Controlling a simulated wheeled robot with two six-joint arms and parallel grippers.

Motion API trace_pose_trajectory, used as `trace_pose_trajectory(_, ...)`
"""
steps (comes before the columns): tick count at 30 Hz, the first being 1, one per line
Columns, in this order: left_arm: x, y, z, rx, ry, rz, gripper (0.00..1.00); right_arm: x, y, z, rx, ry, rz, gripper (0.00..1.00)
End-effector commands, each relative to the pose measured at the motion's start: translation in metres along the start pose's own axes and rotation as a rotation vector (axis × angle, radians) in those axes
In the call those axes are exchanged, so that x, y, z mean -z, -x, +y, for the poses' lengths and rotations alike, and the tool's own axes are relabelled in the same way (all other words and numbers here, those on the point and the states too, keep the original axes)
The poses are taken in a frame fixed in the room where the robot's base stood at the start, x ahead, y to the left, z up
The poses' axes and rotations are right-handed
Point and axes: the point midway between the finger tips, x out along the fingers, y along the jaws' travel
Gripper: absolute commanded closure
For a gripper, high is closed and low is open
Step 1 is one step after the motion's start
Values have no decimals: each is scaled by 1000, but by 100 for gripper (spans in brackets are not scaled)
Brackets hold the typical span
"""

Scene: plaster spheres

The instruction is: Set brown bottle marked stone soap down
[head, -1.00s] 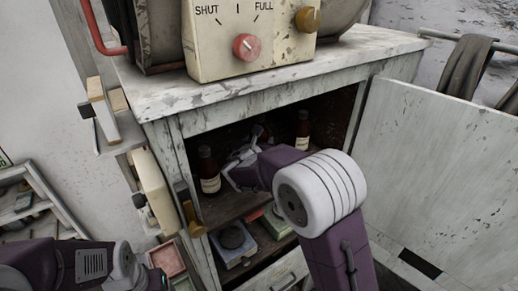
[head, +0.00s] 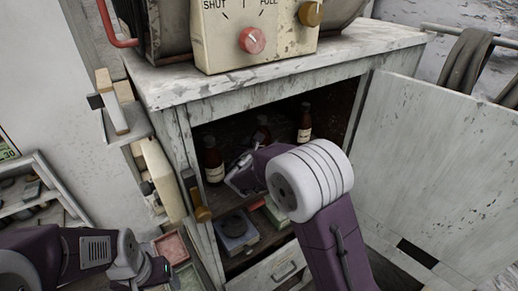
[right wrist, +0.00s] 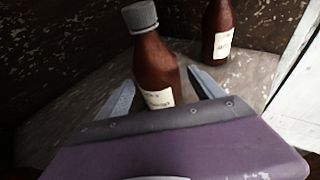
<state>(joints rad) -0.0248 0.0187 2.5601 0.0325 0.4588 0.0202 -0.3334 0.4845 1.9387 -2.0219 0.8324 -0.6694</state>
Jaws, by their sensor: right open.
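Three brown bottles stand upright on the cabinet shelf in the head view: one at left (head: 213,162), one in the middle (head: 262,131) partly behind my right gripper, and one at right (head: 305,122). My right gripper (head: 237,172) is open at the shelf. In the right wrist view a brown bottle with a grey cap (right wrist: 156,70) stands upright beyond and between the spread fingers (right wrist: 165,90); its lower part is hidden by the gripper body. Another bottle (right wrist: 216,32) stands behind it to the right. The labels are too blurred to read.
The cabinet top (head: 385,45) overhangs the opening, and its door (head: 430,165) stands open at right. A lower shelf holds a grey-blue item (head: 236,230). A drawer (head: 275,272) is below. Boxes hang at the cabinet's left side.

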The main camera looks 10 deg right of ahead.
Motion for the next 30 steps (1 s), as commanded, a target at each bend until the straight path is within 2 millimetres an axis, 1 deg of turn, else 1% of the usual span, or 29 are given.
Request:
trace_pose_trajectory(1, -1, -6, 0, 0, 0, 0, 23, 2, 7, 1, -4, -1, -2, 23)
trace_pose_trajectory(3, -1, -13, 0, 0, 0, 0, 23, 3, 22, 1, -6, -2, -3, 23)
trace_pose_trajectory(9, -3, -26, 0, 0, 0, 0, 23, 3, 71, 2, -7, -3, -3, 23)
trace_pose_trajectory(12, -3, -30, -1, 0, 0, 0, 23, 2, 91, 1, -5, -2, -2, 23)
trace_pose_trajectory(15, -3, -32, -1, 0, 0, 0, 23, 1, 104, 1, -3, -1, -3, 23)
trace_pose_trajectory(19, -3, -32, -1, 0, 0, 0, 23, 1, 111, 0, -1, 0, 0, 23)
trace_pose_trajectory(30, -3, -32, -1, 0, 0, 0, 23, 0, 111, 0, 0, 0, 0, 23)
